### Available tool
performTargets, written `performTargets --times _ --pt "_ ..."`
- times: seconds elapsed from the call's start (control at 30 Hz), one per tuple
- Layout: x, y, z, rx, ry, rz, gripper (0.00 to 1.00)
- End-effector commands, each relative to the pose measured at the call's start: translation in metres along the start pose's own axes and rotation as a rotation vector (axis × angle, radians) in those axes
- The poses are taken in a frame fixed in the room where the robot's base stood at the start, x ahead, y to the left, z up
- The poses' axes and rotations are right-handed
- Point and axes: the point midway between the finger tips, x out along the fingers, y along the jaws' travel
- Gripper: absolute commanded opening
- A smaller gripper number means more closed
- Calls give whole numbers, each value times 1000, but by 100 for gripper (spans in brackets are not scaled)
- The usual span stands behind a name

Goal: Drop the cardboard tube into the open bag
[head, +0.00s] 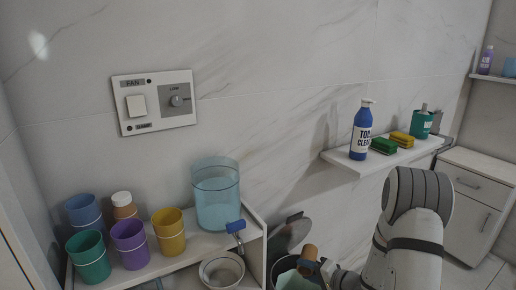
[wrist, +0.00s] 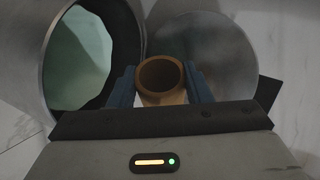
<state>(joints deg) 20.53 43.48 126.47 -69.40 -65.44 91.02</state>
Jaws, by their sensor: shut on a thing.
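The brown cardboard tube (wrist: 160,95) is held upright-looking between the blue fingers of my gripper (wrist: 158,88) in the wrist view, its open end facing the camera. In the head view the tube (head: 310,252) shows at the bottom, in front of my grey arm. The open bag (wrist: 88,62) is a pale green liner inside a round grey bin, to the left of the tube in the wrist view. In the head view the bag (head: 286,264) is just left of the tube and partly cut off. The tube's depth relative to the bag's mouth is hard to tell.
The bin's round lid (wrist: 203,50) stands raised behind the tube. A white shelf unit (head: 253,240) with coloured cups, a clear blue container (head: 217,200) and a bowl (head: 221,270) is left. A wall shelf (head: 350,167) holds a blue bottle (head: 361,135) and sponges.

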Motion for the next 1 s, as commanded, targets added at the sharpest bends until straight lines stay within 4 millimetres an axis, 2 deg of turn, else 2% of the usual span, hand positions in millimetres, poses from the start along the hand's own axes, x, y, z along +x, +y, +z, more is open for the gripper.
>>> performTargets --times 0.27,0.7,1.0 --pt "4 12 2 0 -1 0 24" --pt "20 53 8 0 -1 0 24" --pt "21 56 9 0 -1 0 24"
